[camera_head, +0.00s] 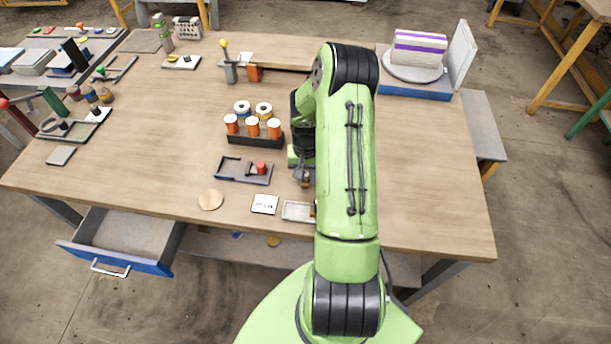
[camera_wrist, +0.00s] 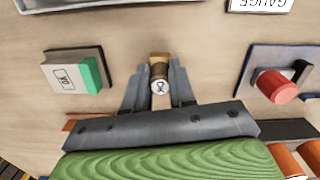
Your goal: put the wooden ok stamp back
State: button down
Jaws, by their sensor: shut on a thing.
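My gripper (camera_wrist: 158,88) is shut on the wooden ok stamp (camera_wrist: 159,72), with one finger on each side of it. The stamp is brown, and its pale round end with a dark mark faces the wrist camera. In the head view my gripper (camera_head: 303,174) is low over the front middle of the table; I cannot tell whether the stamp touches the table. A block with a pale OK label and a green side (camera_wrist: 75,75) stands left of the gripper in the wrist view. My arm hides that block in the head view.
A dark tray (camera_head: 231,168) with a red cylinder (camera_head: 261,168) lies left of my gripper, and a rack of orange spools (camera_head: 254,141) behind. A white card (camera_head: 264,204) and a shallow grey tray (camera_head: 298,211) lie near the front edge. A drawer (camera_head: 125,240) hangs open.

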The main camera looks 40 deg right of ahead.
jog(key=shift+f, duration=0.2)
jog(key=c, duration=0.9)
grip_release()
jog(key=a+r+n+h+p, duration=0.1)
jog(key=a+r, duration=0.2)
jog(key=r, duration=0.8)
jog(key=a+r+n+p, duration=0.1)
jog(key=a+r, duration=0.2)
jog(key=r, duration=0.7)
jog(key=s+a+r+n+t, duration=0.2)
jog(key=s+a+r, duration=0.2)
jog(key=s+a, duration=0.1)
jog(key=s+a+r+n+t, duration=0.2)
jog(key=s+a+r, duration=0.2)
jog(key=s+a, duration=0.1)
jog(key=s+a+r+n+t, duration=0.2)
jog(key=s+a+r, duration=0.1)
jog(key=s+a, duration=0.2)
jog(key=shift+s+a+r+n+y, duration=0.1)
jog(key=shift+a+r+n+y, duration=0.1)
jog(key=shift+a, duration=0.3)
jog(key=shift+s+a+r+n+y, duration=0.1)
jog(key=shift+a+r+n, duration=0.1)
jog(key=shift+a, duration=0.25)
